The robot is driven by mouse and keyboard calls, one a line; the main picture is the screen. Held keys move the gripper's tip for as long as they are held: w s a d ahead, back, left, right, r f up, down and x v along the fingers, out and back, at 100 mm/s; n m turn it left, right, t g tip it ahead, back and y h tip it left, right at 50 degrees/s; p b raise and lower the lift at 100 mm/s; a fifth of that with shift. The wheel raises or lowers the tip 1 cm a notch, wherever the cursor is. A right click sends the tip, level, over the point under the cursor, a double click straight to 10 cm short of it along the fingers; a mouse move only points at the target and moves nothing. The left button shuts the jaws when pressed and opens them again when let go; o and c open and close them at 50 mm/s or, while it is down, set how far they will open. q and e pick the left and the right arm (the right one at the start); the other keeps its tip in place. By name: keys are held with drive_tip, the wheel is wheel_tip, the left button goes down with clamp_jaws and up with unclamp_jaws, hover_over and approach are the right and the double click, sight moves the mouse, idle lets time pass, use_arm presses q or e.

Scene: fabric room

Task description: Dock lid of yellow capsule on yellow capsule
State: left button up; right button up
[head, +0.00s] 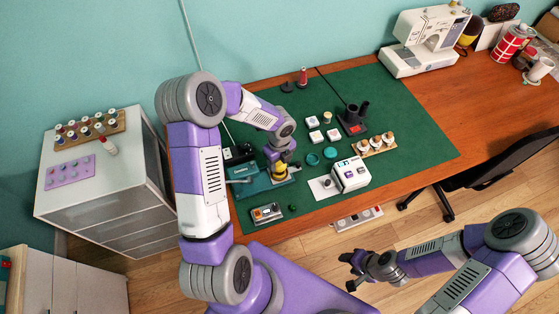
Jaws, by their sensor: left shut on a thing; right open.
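My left gripper (280,160) is over the right part of a teal device (262,185) on the green mat. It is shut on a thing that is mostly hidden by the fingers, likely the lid. A small yellow piece (280,171), likely the yellow capsule, shows just below the fingertips at the teal device. I cannot tell lid from capsule here, or whether they touch. My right gripper (352,270) is open and empty, in front of the table above the floor.
A white machine (350,174), small white boxes (312,122), teal round pieces (330,153) and a wooden rack (376,146) stand right of the teal device. A grey-orange device (267,213) lies at the front edge. A sewing machine (428,40) stands at the back right.

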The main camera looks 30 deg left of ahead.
sight(279, 164)
idle(0.3)
use_arm(q)
drive_tip(key=o, duration=0.7)
drive_tip(key=shift+o, duration=0.2)
drive_tip(key=shift+r, duration=0.1)
wheel_tip(279, 164, up, 11)
drive_tip(key=p, duration=1)
idle(0.4)
